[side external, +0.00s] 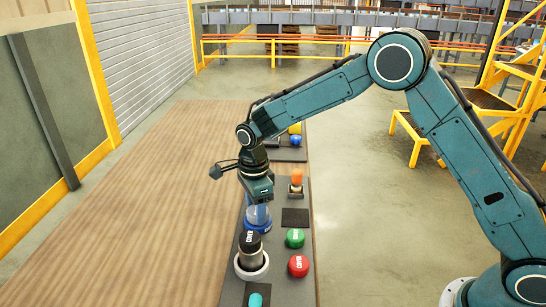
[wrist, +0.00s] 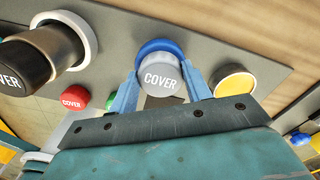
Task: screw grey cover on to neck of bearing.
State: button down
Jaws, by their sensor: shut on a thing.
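My gripper (side external: 258,207) points down over the grey strip in the side view, and its light blue fingers (wrist: 160,90) show in the wrist view. They are shut on the grey cover (wrist: 161,78), with one finger on each side and the white word COVER facing the camera. Directly behind the cover is a blue round base (wrist: 158,46), seemingly the bearing. The blue base also shows under the fingers in the side view (side external: 257,228). The cover lines up with it, but its neck is hidden and I cannot tell how far the cover is seated.
A black cover (side external: 250,240) tops a cylinder in a white ring (side external: 252,270) close by. Green (side external: 295,238) and red (side external: 298,265) covers lie to the right. An orange-topped piece (side external: 297,176) stands behind. The wooden table (side external: 150,220) is clear at left.

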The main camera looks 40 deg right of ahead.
jog(key=m, duration=0.4)
jog(key=shift+w+r+m, duration=0.15)
jog(key=shift+w+m, duration=0.05)
jog(key=shift+m, duration=0.1)
jog(key=shift+s+d+m, duration=0.1)
jog(key=shift+m, duration=0.4)
jog(key=shift+s, duration=0.1)
jog(key=c, duration=0.6)
grip_release()
jog(key=shift+c, duration=0.5)
jog(key=shift+n, duration=0.4)
jog(key=n, duration=0.6)
jog(key=shift+n, duration=0.3)
